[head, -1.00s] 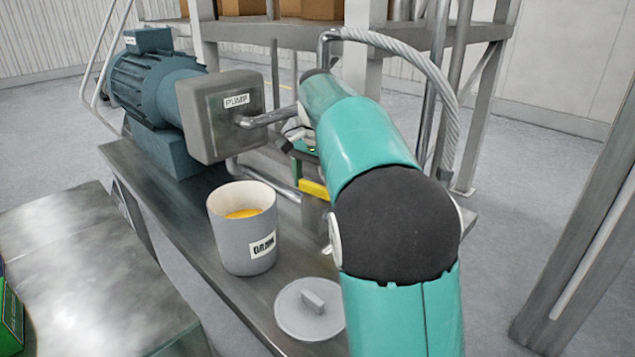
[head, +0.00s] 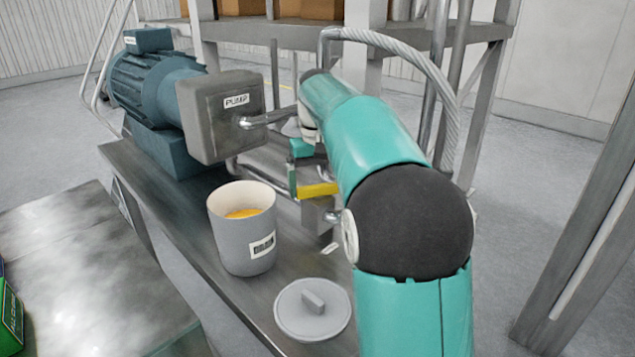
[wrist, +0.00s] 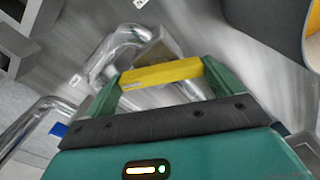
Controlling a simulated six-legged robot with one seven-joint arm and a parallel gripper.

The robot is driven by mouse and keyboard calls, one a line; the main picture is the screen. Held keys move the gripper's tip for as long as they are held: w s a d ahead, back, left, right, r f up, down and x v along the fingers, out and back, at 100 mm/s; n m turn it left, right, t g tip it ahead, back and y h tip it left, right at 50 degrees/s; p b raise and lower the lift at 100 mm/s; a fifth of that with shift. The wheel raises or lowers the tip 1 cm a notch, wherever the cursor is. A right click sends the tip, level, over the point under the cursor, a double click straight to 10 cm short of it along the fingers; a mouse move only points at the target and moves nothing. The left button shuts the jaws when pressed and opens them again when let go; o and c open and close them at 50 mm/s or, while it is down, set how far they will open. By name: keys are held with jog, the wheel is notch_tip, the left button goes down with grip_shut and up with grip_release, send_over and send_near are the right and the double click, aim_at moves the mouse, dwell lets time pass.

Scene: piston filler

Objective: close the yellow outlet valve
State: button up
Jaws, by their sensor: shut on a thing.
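The yellow outlet valve handle (head: 319,190) is a short bar low beside the pipes, right of the grey pot in the head view. In the wrist view the yellow handle (wrist: 160,74) spans the space between my two green fingers. My gripper (wrist: 161,82) is shut on it, with a finger at each end. In the head view my gripper (head: 304,174) is partly hidden by my own arm. A grey valve body (head: 317,214) shows just under the handle. Its outlet is not clear.
A grey pot (head: 233,243) with orange contents stands left of the valve on the metal bench (head: 185,262). Its round lid (head: 312,322) lies in front. The pump box (head: 208,135) and blue motor (head: 150,90) are behind. Steel pipes (wrist: 105,55) run close to my fingers.

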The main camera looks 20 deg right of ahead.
aim_at(318, 185)
jog(key=n, duration=0.5)
jog(key=shift+r+n, duration=0.15)
jog(key=shift+n, duration=0.15)
dwell(0.4)
jog(key=o, duration=0.7)
notch_tip(318, 185, up, 14)
jog(key=shift+s, duration=0.1)
dwell(0.5)
